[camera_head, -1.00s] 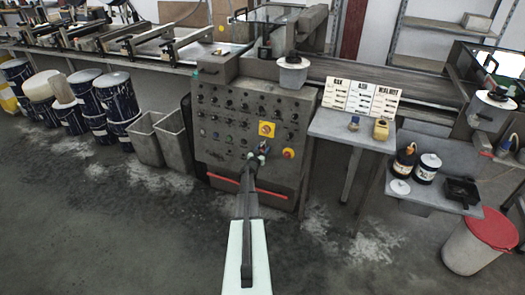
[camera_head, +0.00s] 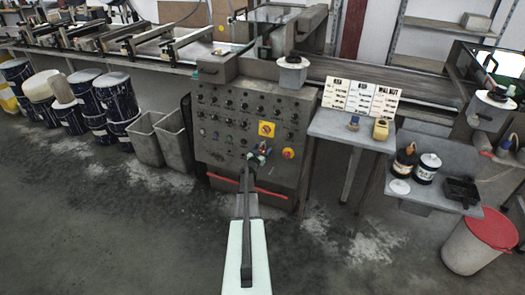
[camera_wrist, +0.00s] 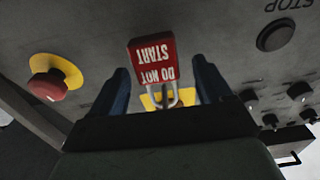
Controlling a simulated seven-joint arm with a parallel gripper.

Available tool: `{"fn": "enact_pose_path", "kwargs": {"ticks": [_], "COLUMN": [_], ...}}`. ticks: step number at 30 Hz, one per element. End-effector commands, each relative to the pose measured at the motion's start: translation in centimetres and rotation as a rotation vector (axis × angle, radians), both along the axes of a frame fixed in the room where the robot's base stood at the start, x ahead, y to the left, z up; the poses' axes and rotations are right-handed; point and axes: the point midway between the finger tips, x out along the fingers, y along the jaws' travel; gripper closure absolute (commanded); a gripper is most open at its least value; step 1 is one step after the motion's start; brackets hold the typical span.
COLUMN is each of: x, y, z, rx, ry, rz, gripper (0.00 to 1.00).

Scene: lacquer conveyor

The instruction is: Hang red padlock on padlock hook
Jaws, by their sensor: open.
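The red padlock (camera_wrist: 153,62) shows in the wrist view with white "DO NOT START" lettering upside down. Its metal shackle (camera_wrist: 174,98) points down in that picture, in front of a yellow plate (camera_wrist: 149,103). My gripper (camera_wrist: 161,68) is open, with one blue finger on each side of the padlock and visible gaps between. In the head view my gripper (camera_head: 256,152) is at the control panel's face, just below the yellow square plate (camera_head: 266,130); the padlock cannot be made out there. The hook is not clearly visible, so I cannot tell whether the shackle is on it.
A red mushroom button (camera_wrist: 48,86) on a yellow disc is left of the padlock in the wrist view. A black stop button (camera_wrist: 275,36) and several knobs are on the right. The grey control panel (camera_head: 225,165) has open floor in front. A side table (camera_head: 345,128) stands to its right.

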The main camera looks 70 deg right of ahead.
Motion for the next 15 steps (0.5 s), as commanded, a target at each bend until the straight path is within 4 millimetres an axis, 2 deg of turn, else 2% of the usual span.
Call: {"fn": "enact_pose_path", "kwargs": {"ticks": [8,15], "x": [-0.1,-0.1], "y": [2.8,7.2], "z": [0.1,0.2], "rx": [0.001,0.001], "ry": [0.0,0.0], "rz": [0.001,0.001], "gripper": [0.22,0.22]}}
